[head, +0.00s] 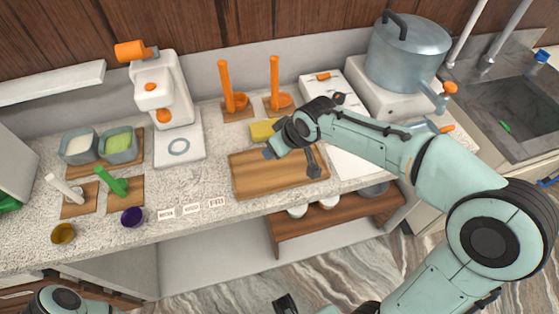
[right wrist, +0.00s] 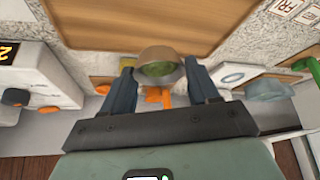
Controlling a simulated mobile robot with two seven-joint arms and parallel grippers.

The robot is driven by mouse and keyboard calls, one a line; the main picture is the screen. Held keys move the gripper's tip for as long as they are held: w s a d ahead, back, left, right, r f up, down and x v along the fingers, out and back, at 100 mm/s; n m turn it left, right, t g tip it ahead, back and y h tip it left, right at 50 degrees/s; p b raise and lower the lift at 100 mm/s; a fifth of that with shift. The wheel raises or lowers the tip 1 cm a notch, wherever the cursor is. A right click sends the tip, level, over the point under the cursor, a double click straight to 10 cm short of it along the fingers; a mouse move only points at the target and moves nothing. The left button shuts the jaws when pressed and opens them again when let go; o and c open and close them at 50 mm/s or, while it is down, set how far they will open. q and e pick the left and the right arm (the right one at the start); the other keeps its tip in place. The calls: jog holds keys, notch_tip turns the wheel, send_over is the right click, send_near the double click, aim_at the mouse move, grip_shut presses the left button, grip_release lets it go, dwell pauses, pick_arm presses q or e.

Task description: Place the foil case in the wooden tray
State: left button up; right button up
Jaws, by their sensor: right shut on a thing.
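My right gripper (right wrist: 160,82) is shut on a round foil case (right wrist: 155,54) with a brownish-gold rim and green inside, held between its two dark fingers. In the head view my right gripper (head: 270,152) is at the back-left part of the wooden tray (head: 262,182), a flat brown board on the counter. The wooden tray also shows in the right wrist view (right wrist: 140,22), beyond the case. The case is hidden by the gripper in the head view, and I cannot tell whether it touches the tray. My left gripper is not in view.
A gold cup (head: 63,234) and a purple cup (head: 132,217) stand at the counter's front left. A yellow block (head: 262,131) lies behind the tray. Orange-handled tools (head: 229,85) and a white machine (head: 160,95) stand at the back. The tray's front left is bare.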

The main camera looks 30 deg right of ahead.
aim_at(275, 164)
jog(key=shift+f+b, duration=0.35)
jog(key=shift+f, duration=2.6)
jog(key=shift+f, duration=0.1)
jog(key=shift+f, duration=0.15)
jog(key=o, duration=1.1)
jog(key=shift+r, duration=0.2)
